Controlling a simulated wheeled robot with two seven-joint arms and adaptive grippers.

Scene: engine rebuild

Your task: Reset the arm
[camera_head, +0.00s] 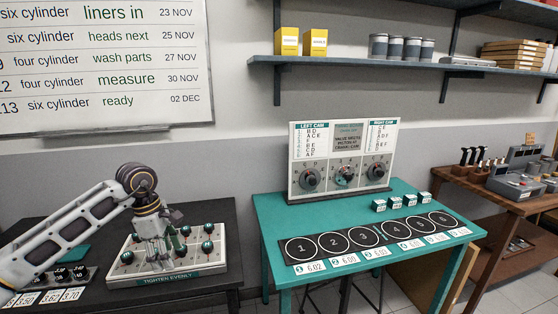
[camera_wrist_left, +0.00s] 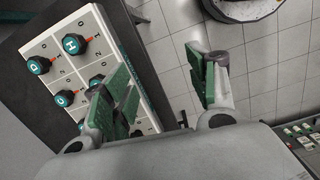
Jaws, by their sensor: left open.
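My left arm comes in from the left in the head view. Its gripper (camera_head: 172,244) hangs pointing down over the white knob panel (camera_head: 125,243) marked "TIGHTEN EVENLY" on the black table. In the left wrist view the two green-padded fingers of the left gripper (camera_wrist_left: 165,95) stand wide apart with nothing between them. The panel (camera_wrist_left: 52,47) lies below and to the left there, with several teal lettered knobs, among them knob H (camera_wrist_left: 74,44) and knob D (camera_wrist_left: 38,65). One finger hides part of the panel. My right gripper is in neither view.
Left on the black table (camera_head: 222,218) lies a dark board with number cards (camera_head: 62,296). The teal table (camera_head: 268,222) holds a dial panel (camera_head: 342,140), a strip of numbered circles (camera_head: 372,238) and several small boxes (camera_head: 394,202). A wooden bench (camera_head: 510,203) stands at the right.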

